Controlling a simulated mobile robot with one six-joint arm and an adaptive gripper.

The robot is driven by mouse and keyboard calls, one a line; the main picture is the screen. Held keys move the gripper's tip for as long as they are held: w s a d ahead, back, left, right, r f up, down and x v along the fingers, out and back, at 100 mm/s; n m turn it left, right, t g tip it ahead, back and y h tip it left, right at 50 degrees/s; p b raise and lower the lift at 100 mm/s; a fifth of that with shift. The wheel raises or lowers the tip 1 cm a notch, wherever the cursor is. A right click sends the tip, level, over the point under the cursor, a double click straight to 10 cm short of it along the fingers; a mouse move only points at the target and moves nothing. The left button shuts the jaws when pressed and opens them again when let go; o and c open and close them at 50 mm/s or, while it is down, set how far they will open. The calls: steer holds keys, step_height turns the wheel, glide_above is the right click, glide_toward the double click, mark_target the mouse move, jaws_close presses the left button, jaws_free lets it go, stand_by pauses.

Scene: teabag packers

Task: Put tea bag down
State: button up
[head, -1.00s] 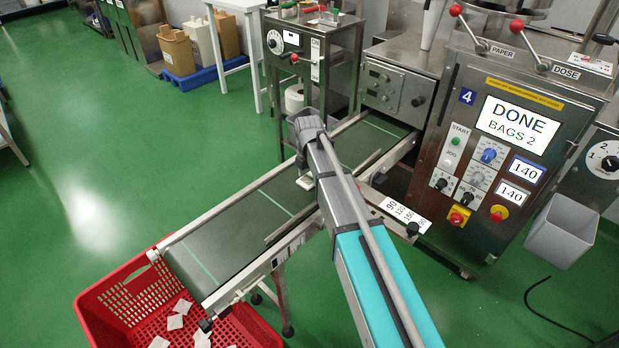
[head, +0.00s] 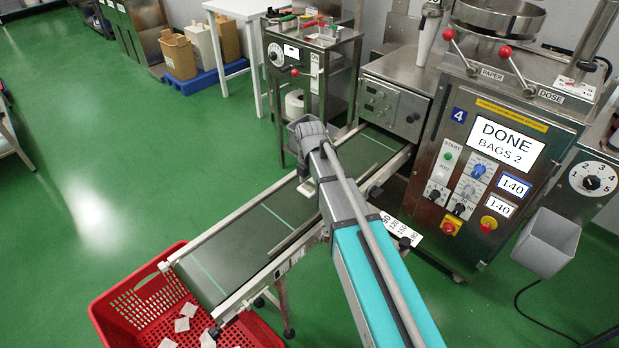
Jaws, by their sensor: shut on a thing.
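My gripper (head: 304,172) hangs under the grey end of my arm, over the conveyor belt, and the arm hides most of it. It is shut on a small pale tea bag (head: 307,188), of which only a little shows. The green conveyor belt (head: 240,243) slopes toward the lower left. A red crate (head: 113,312) stands at its lower end. Several white tea bags (head: 182,325) lie loose in the crate.
The packing machine (head: 455,255) at right shows "DONE BAGS 2". A grey bin (head: 546,243) hangs at its right side. A steel cart (head: 318,75) with tools stands behind the belt. Green floor (head: 90,150) at left is clear.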

steer(key=s+r+p, duration=0.3)
steer(key=s, duration=0.5)
steer(key=shift+s+d+r, duration=0.35)
steer(key=shift+d, duration=0.05)
stand_by(0.8)
